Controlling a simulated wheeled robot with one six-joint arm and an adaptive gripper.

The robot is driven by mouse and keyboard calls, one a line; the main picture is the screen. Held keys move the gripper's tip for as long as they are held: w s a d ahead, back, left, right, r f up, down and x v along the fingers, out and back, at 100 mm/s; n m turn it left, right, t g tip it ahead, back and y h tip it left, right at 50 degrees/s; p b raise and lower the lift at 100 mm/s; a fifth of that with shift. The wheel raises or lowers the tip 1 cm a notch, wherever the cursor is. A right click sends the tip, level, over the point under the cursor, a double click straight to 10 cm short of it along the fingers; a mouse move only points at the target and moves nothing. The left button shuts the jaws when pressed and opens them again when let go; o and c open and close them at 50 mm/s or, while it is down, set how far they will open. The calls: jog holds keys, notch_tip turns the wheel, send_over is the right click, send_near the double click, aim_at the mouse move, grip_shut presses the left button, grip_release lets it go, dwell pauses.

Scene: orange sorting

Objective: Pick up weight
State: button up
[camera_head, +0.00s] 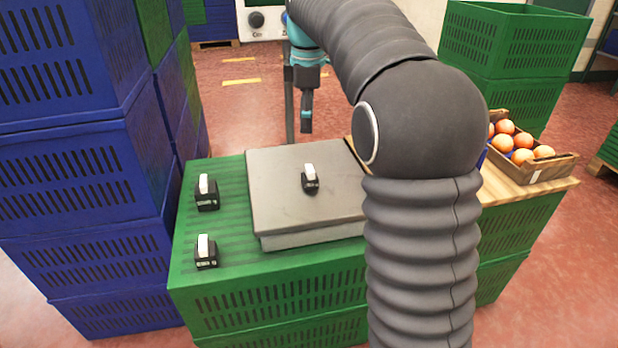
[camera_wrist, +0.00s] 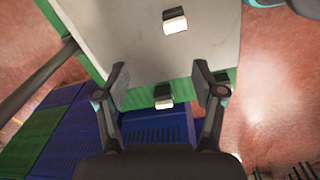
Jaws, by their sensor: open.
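Three small black weights with white tops show in the head view. One weight (camera_head: 310,179) stands on the grey scale plate (camera_head: 280,212). A rear weight (camera_head: 207,192) and a front weight (camera_head: 206,252) stand on the green crate (camera_head: 186,262), left of the plate. My gripper (camera_head: 306,128) hangs above and behind the plate, clear of all of them. In the wrist view my gripper (camera_wrist: 162,86) is open and empty. A weight (camera_wrist: 163,97) on the green crate appears between its fingers, below them. The weight on the plate (camera_wrist: 174,21) appears farther up.
Stacked blue crates (camera_head: 75,190) stand close on the left. A wooden box (camera_head: 530,172) of oranges sits on a wooden board (camera_head: 512,192) at the right. Green crates (camera_head: 512,45) stand behind it. A thin post (camera_head: 290,110) with a display rises behind the plate.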

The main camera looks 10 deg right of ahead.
aim_at(310, 168)
jog(key=f+n, duration=0.1)
jog(key=f, duration=0.2)
jog(key=s+f+n+b, duration=0.1)
jog(key=f, duration=0.1)
jog(key=f+n, duration=0.1)
jog(key=f, duration=0.2)
jog(key=shift+s+f+g+b, duration=0.25)
jog(key=shift+f+g+b, duration=0.05)
jog(key=shift+b, duration=0.05)
jog(key=f, duration=0.5)
jog(key=shift+s+d+b, duration=0.1)
jog(key=shift+s+b, duration=0.1)
jog(key=shift+b, duration=0.2)
jog(key=shift+r, duration=0.1)
grip_shut()
